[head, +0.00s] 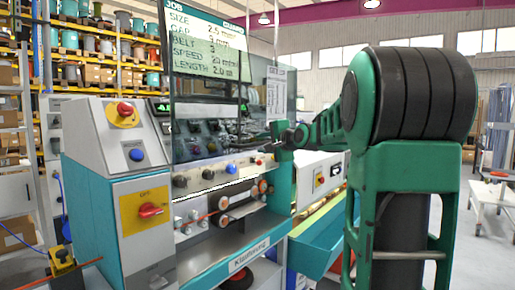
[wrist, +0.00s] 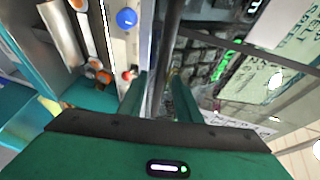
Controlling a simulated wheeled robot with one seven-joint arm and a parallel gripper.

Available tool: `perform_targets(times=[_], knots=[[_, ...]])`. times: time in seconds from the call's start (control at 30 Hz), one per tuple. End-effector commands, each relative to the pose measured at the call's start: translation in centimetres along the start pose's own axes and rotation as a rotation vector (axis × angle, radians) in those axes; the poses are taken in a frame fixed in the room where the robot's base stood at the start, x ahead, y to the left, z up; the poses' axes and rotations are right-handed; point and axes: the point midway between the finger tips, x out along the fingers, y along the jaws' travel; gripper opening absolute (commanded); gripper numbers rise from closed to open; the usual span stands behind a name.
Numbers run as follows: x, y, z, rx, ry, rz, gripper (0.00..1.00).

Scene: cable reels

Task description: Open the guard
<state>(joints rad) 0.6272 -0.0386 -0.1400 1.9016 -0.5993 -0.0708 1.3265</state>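The guard (head: 205,105) is a tinted see-through panel on the front of the machine. It hangs down over part of the machine front, with its lower edge above the row of knobs and the rollers. My gripper (head: 283,142) is at the lower right of the guard in the head view; its fingertips are small there. In the wrist view, my gripper (wrist: 160,92) has its two green fingers apart. A dark bar (wrist: 171,45), seemingly the guard's edge or handle, runs between them. A narrow gap seems to show beside the bar; contact is not clear.
A control box with a red knob (head: 151,211) stands left of the machine. Orange rollers (head: 262,186) and a red cable are below the guard. A teal trough (head: 320,240) is at the right. Stocked shelves (head: 85,45) stand behind at left.

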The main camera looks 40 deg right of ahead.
Motion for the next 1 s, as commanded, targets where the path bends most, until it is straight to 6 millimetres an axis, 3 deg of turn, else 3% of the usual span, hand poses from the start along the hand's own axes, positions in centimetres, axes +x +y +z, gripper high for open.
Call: perform_targets(times=[0.2, 0.43, 0.6, 1.0], knots=[[-4.3, -0.1, -0.1, -0.001, 0.003, -0.001, 0.31], [-7.6, 0.0, 0.0, 0.000, 0.001, 0.000, 0.31], [-8.6, 0.1, 0.0, 0.000, 0.000, 0.001, 0.31], [-8.7, 0.1, 0.0, -0.001, 0.000, 0.001, 0.31]])
